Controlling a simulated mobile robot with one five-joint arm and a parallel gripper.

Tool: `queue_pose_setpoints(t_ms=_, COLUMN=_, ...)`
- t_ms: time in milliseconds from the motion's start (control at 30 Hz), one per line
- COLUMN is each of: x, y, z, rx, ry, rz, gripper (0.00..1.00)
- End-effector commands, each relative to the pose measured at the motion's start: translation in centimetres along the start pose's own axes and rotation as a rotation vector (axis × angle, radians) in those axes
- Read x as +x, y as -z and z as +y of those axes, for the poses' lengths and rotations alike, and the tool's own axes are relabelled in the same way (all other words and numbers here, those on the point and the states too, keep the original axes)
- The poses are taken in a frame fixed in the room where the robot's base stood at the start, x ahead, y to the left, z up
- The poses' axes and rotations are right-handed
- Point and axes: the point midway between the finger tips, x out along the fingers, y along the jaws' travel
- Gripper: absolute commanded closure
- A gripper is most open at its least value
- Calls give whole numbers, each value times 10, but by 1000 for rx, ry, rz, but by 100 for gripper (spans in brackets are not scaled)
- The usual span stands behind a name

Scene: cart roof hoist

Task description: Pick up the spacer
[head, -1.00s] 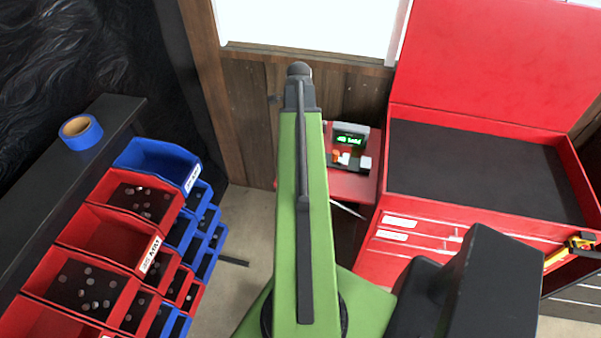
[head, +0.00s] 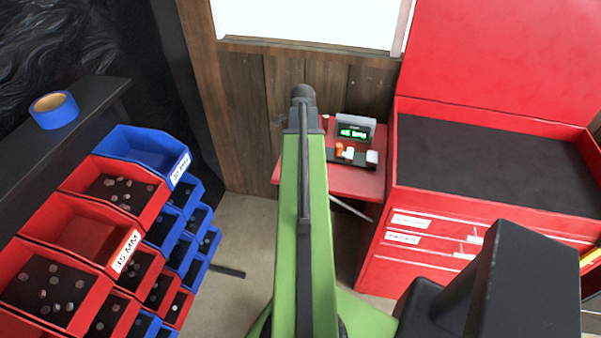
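I cannot tell which thing is the spacer. Small round grey pieces (head: 123,192) lie in a red bin (head: 72,178) at the left, and more lie in other bins; they are too small to identify. Small orange (head: 339,150) and white (head: 372,157) pieces sit on a dark strip on the red shelf (head: 345,181) under the window. My green arm reaches up the middle of the head view, left of that shelf in the picture. My gripper does not show.
A blue bin (head: 150,150) and several red and blue bins are stacked at left. Blue tape (head: 54,110) lies on a black ledge (head: 22,165). A display box (head: 355,130) stands on the shelf. An open red tool chest (head: 415,258) fills the right. Bare floor (head: 245,225) shows between.

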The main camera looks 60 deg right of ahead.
Motion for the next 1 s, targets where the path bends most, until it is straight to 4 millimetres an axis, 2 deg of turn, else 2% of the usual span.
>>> queue_pose_setpoints(t_ms=33, x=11, y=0, z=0, rx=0, ry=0, rz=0, gripper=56)
queue_pose_setpoints(t_ms=267, x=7, y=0, z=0, rx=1, ry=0, rz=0, gripper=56)
queue_pose_setpoints(t_ms=600, x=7, y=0, z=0, rx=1, ry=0, rz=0, gripper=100)
queue_pose_setpoints(t_ms=1000, x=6, y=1, z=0, rx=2, ry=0, rz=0, gripper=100)
